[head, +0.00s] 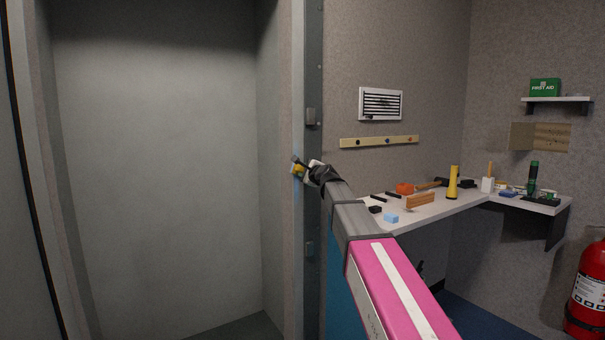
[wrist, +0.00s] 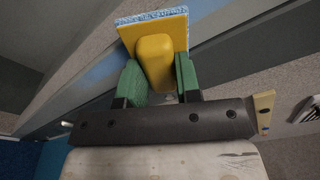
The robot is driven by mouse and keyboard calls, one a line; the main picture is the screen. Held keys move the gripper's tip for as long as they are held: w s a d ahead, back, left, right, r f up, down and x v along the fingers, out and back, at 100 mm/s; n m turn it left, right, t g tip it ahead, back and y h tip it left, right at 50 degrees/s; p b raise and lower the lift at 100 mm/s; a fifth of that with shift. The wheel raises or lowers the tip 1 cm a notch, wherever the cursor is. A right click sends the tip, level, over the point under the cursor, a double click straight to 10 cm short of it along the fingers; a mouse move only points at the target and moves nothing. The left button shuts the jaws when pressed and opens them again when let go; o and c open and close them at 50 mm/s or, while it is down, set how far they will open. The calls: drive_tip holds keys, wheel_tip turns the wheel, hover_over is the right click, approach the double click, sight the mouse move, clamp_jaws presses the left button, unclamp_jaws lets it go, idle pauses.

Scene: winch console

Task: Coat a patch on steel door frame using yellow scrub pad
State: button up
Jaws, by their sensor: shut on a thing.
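The yellow scrub pad (wrist: 155,45) has a yellow grip block and a yellow plate with a blue-white scrubbing face. My gripper (wrist: 158,82) is shut on the grip block, with a green finger on each side. In the head view, the pad (head: 297,169) is small and lies at the edge of the steel door frame (head: 313,70), with my gripper (head: 308,170) just right of it. The wrist view shows a bluish patch on the grey frame behind the pad. I cannot tell whether the pad touches the frame.
A corner workbench (head: 445,212) on the right carries a yellow flashlight (head: 453,183), a wooden-handled brush, an orange item and several small tools. A red fire extinguisher (head: 588,292) stands at the far right. The doorway recess (head: 160,160) on the left is clear.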

sight(301, 158)
drive_tip(key=shift+s+a+r, duration=0.6)
drive_tip(key=shift+a+r, duration=0.05)
drive_tip(key=shift+a, duration=0.2)
drive_tip(key=shift+s+a+r, duration=0.6)
drive_tip(key=shift+a, duration=0.2)
drive_tip(key=shift+w+d+r, duration=0.6)
drive_tip(key=shift+d+r, duration=0.05)
drive_tip(key=shift+d, duration=0.2)
drive_tip(key=shift+w+d+r, duration=0.6)
drive_tip(key=shift+d+r, duration=0.05)
drive_tip(key=shift+d, duration=0.15)
drive_tip(key=shift+s+r, duration=0.1)
drive_tip(key=shift+r, duration=1.15)
drive_tip(key=shift+s+a, duration=0.55)
drive_tip(key=shift+a, duration=0.3)
drive_tip(key=shift+s+a, duration=0.5)
drive_tip(key=shift+a, duration=0.3)
drive_tip(key=shift+s, duration=0.1)
drive_tip(key=shift+d+v, duration=0.15)
drive_tip(key=shift+v, duration=1.3)
drive_tip(key=shift+d+v, duration=0.2)
drive_tip(key=shift+v, duration=1.25)
drive_tip(key=shift+f, duration=0.15)
